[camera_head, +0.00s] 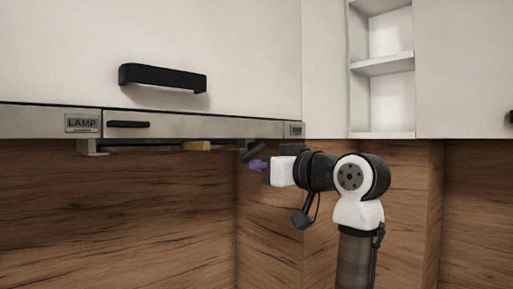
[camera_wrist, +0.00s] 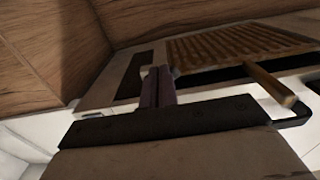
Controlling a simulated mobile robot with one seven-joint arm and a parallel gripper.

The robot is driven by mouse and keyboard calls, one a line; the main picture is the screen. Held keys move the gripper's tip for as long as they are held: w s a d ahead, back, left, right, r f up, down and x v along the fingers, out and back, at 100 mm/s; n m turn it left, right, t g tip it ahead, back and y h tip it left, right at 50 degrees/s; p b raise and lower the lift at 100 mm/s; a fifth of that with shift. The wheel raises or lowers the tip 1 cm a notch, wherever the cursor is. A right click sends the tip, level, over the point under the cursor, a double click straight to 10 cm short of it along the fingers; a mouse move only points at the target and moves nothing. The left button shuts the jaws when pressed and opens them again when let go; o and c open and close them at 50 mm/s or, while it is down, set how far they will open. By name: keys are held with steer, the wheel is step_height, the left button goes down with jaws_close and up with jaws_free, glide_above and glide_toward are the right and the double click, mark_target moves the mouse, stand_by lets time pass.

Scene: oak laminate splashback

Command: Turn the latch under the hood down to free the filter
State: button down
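The hood (camera_head: 205,124) is a steel band under white cabinets, with its underside just below. The latch (camera_head: 196,146) shows in the head view as a small yellow-brown block under the hood. In the wrist view the latch (camera_wrist: 272,86) is a yellow-brown bar, sticking out at the edge of the slatted filter (camera_wrist: 235,43). My gripper (camera_head: 256,164) is under the hood's right end, to the right of the latch and apart from it. In the wrist view the purple fingers (camera_wrist: 158,86) are together, with nothing seen between them.
A dark curved handle (camera_head: 164,77) is on the cabinet door above the hood. The wooden splashback (camera_head: 120,215) lies behind and below, with a corner near my arm. Open white shelves (camera_head: 384,66) are at the upper right. The space below the hood is clear.

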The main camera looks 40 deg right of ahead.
steer(key=shift+w+d+f, duration=0.15)
steer(key=shift+d+f, duration=0.15)
steer(key=shift+d, duration=0.45)
stand_by(0.5)
steer(key=s+f+b, duration=0.2)
steer(key=s, duration=0.6)
steer(key=shift+d, duration=0.3)
stand_by(0.3)
steer(key=shift+f, duration=0.15)
stand_by(0.4)
